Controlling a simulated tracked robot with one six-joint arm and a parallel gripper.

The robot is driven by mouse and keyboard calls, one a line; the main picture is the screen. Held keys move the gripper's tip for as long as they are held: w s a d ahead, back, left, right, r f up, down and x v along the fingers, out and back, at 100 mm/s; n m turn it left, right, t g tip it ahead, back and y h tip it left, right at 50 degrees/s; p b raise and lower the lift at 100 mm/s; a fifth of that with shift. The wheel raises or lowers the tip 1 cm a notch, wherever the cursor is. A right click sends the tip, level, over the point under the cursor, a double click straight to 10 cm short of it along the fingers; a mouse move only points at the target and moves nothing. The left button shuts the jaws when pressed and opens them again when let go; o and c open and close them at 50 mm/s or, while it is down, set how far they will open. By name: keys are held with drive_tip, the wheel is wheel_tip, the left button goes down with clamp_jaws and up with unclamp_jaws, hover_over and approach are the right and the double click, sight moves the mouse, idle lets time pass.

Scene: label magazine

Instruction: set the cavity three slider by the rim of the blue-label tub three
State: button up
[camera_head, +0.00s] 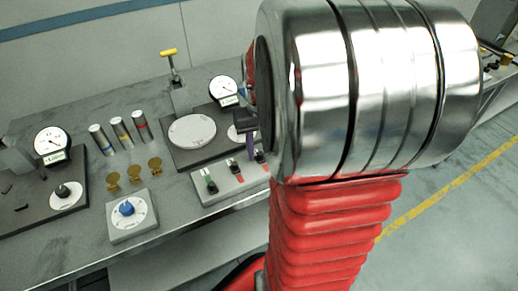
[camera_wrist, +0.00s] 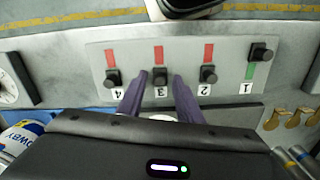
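The slider panel (camera_head: 232,193) is a grey block on the bench. In the wrist view it appears upside down, with black knobs numbered 4 to 1 from left to right. The slider three knob (camera_wrist: 160,76) sits at the numbered end of its track, with a red strip on the side away from the number. My gripper (camera_wrist: 160,80) is open, its two purple fingers on either side of that knob, with visible gaps. In the head view my arm hides part of the panel. A blue, white and yellow label (camera_wrist: 22,135) shows at the left; I cannot tell whether it is tub three's.
Slider four (camera_wrist: 113,78) and slider two (camera_wrist: 208,74) flank the fingers closely. Slider one (camera_wrist: 261,52) sits at the opposite end, beside a green strip. A blue-knobbed dial box (camera_head: 130,214), brass discs (camera_head: 134,174) and banded cylinders (camera_head: 121,134) stand left of the panel.

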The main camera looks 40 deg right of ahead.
clamp_jaws()
idle(0.6)
